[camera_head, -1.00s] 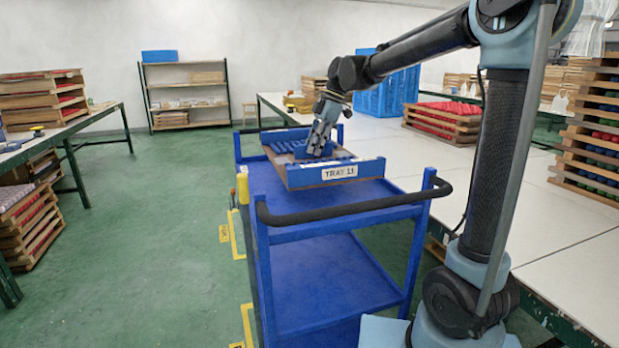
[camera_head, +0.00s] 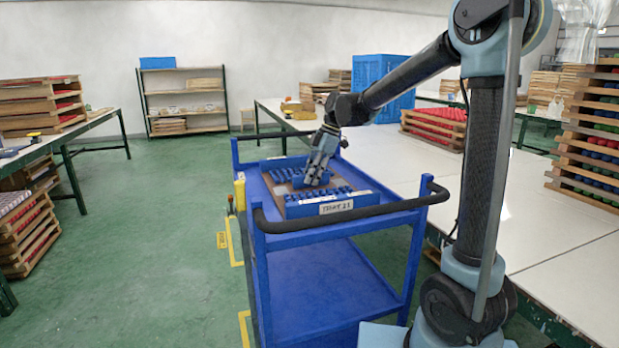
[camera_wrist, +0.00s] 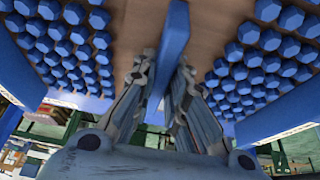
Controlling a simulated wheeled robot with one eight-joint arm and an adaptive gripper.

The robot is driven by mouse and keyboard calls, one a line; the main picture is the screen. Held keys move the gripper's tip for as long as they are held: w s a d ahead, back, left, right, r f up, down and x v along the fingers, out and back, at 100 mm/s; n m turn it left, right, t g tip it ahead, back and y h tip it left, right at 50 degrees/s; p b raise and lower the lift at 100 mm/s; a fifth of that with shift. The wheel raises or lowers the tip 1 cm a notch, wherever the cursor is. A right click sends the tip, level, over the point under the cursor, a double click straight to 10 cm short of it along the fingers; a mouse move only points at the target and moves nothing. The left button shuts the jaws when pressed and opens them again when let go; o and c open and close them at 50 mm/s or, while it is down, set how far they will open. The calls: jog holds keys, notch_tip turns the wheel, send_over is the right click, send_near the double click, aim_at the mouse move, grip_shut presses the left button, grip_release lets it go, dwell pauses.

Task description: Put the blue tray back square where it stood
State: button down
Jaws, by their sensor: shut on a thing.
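The blue tray (camera_head: 333,207), labelled as a tray on its front, holds rows of blue pieces on a brown base. It is at or just above the top shelf of the blue cart (camera_head: 385,193), near the middle; a small gap underneath cannot be ruled out. My gripper (camera_head: 316,180) reaches down into it and is shut on its blue middle divider. In the wrist view the divider (camera_wrist: 172,45) stands between my fingers, with blue pieces (camera_wrist: 262,62) on both sides. The far part of the tray is partly hidden by my gripper.
The cart's black handle (camera_head: 340,214) curves across its near end. White tables (camera_head: 500,200) run along the right, with stacked wooden trays (camera_head: 597,150) and a blue crate (camera_head: 384,88). Green floor (camera_head: 140,240) lies open to the left.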

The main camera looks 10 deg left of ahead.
jog(key=c, duration=1.6)
grip_release()
jog(key=v, duration=1.2)
jog(key=shift+s, duration=0.1)
